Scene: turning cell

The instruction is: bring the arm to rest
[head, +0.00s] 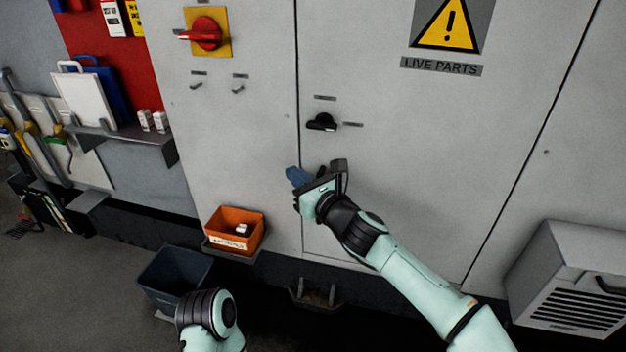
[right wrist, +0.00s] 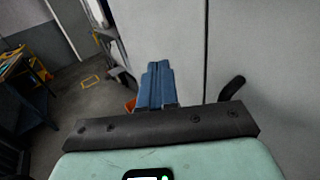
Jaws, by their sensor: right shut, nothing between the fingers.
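My right gripper (head: 297,176) is in front of the grey cabinet door (head: 420,170), just below and left of a black turn handle (head: 322,122). Its blue fingers are together with nothing between them; they also show closed in the right wrist view (right wrist: 157,85). The right arm reaches in from the lower right. The black handle shows right of the fingers in the right wrist view (right wrist: 232,88), apart from them. Part of my left arm shows at the bottom of the head view, but its gripper is out of the picture.
A red rotary switch (head: 205,33) is at upper left on the cabinet. An orange bin (head: 234,228) with small white items is fixed low on its front. A dark bin (head: 174,275) stands below. A vented grey box (head: 570,280) juts out at lower right. A shelf (head: 125,138) is at left.

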